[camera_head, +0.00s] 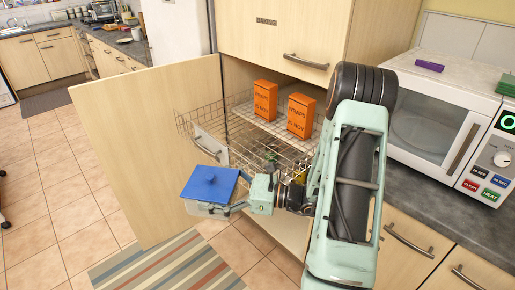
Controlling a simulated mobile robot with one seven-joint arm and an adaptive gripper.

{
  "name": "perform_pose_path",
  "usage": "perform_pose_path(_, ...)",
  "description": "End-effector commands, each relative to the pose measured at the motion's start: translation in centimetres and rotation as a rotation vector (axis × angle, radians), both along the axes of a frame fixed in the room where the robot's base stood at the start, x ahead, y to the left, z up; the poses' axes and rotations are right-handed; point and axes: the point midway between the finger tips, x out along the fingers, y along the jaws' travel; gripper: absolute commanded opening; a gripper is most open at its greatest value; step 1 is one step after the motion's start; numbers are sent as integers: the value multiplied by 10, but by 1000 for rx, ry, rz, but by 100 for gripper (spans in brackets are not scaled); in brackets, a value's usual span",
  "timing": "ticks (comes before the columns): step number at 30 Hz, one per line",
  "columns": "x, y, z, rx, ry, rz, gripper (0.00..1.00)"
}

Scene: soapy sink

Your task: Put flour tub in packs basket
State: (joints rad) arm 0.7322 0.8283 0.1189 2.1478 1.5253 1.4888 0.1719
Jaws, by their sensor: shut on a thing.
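My gripper (232,207) is shut on a clear tub with a blue lid (210,186), which I take to be the flour tub. It holds the tub in the air in front of the open cupboard, left of my arm. Wire baskets (183,124) are pulled out of the cupboard behind the gripper. A pale label plate (209,146) hangs on the front of the basket; its words are too small to read. My arm hides the right part of the baskets.
Two orange boxes (265,100) (301,115) stand on the upper wire rack. The open cupboard door (135,140) is close on the left. A microwave (430,120) stands on the worktop at right. A striped rug (165,265) lies on the tiled floor.

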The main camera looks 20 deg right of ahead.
Motion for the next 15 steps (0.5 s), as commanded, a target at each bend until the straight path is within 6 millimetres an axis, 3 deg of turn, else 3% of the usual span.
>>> perform_pose_path(1,0,0,-14,1,-3,1,32)
perform_pose_path(15,0,0,-75,1,-2,1,32)
